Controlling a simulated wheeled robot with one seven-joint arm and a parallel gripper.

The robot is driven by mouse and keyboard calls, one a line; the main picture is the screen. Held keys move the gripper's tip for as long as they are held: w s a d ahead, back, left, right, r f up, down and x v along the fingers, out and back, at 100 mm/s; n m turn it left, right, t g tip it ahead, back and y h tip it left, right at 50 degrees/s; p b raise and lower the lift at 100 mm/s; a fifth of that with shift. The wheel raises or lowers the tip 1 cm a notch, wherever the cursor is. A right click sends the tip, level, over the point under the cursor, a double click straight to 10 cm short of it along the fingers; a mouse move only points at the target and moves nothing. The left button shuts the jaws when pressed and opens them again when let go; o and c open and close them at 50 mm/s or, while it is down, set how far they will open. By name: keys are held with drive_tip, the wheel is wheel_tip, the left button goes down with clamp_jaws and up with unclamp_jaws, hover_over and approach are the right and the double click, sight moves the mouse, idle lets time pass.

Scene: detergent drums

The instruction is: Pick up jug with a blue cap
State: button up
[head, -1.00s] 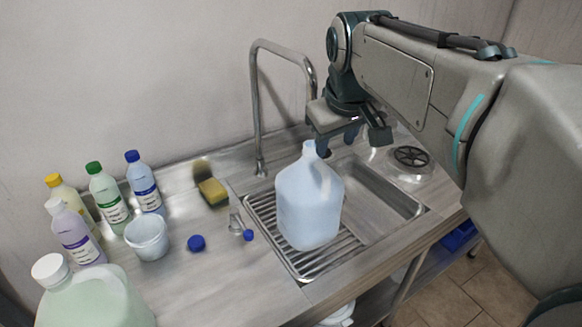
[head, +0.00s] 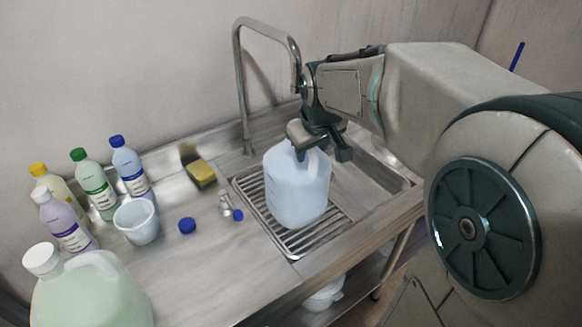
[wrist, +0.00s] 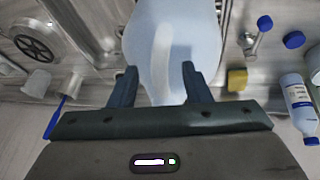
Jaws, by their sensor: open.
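A pale-blue translucent jug (head: 296,192) stands upright on the ribbed drainboard beside the sink basin; no cap shows on it. In the head view one finger hides its neck. A loose blue cap (head: 187,226) lies on the counter to its left. My gripper (head: 321,152) is open at the top of the jug, pointing down. In the wrist view my gripper (wrist: 159,78) has its fingers on either side of the jug's handle (wrist: 162,55), apart from each other. I cannot tell whether either finger touches the jug (wrist: 197,40).
A faucet (head: 240,90) rises behind the jug. A green jug with a white cap (head: 90,295) is front left.

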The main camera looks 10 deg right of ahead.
clamp_jaws()
